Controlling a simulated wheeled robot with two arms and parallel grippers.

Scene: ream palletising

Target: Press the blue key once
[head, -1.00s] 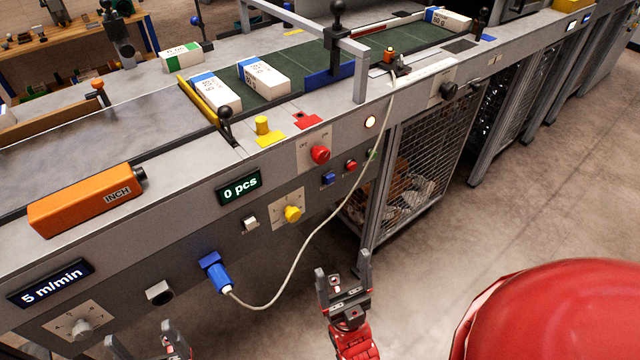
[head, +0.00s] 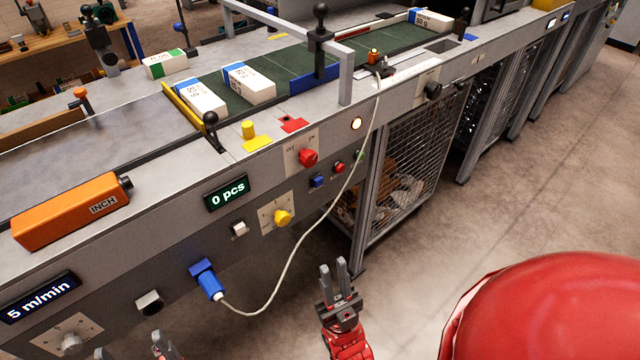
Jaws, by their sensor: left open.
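The blue key (head: 317,181) is a small blue button on the grey front panel of the conveyor. It sits below a red knob (head: 308,158) and left of a small red button (head: 339,168). My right gripper (head: 335,266) is below the panel, over the floor, apart from the key. Its fingers point up and lie close together, with nothing seen between them. My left gripper (head: 134,349) is at the bottom left edge, mostly cut off, with its fingers wide apart and empty. The key is in full view.
A pale cable runs from a blue plug (head: 207,281) up past the buttons. A yellow knob (head: 282,217) and a display reading 0 pcs (head: 227,194) are nearby. Wrapped reams (head: 249,83) lie on the green belt. A mesh cage (head: 415,150) stands to the right.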

